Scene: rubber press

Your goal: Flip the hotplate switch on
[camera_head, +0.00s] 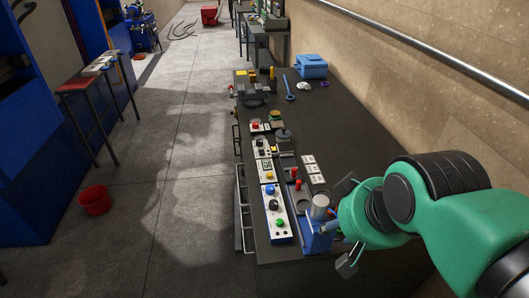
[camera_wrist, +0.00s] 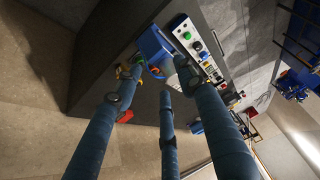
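A white control box (camera_head: 277,212) with a black knob and a green button stands near the front of the dark bench. A dark round plate (camera_head: 284,134) lies further back. I cannot tell which is the hotplate, and no switch is clear. My gripper (camera_head: 342,224) is at the bench's right front, its fingers spread, beside a blue device with a silver cylinder (camera_head: 320,206). In the wrist view, my gripper (camera_wrist: 160,90) has its fingers apart with nothing held; the control box (camera_wrist: 190,38) is beyond the fingertips.
The dark bench (camera_head: 345,125) has free room at its middle right. Red-topped items (camera_head: 297,185) and white cards (camera_head: 313,168) lie near the boxes. A blue box (camera_head: 311,66) is at the back. The wall (camera_head: 440,110) bounds the right side.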

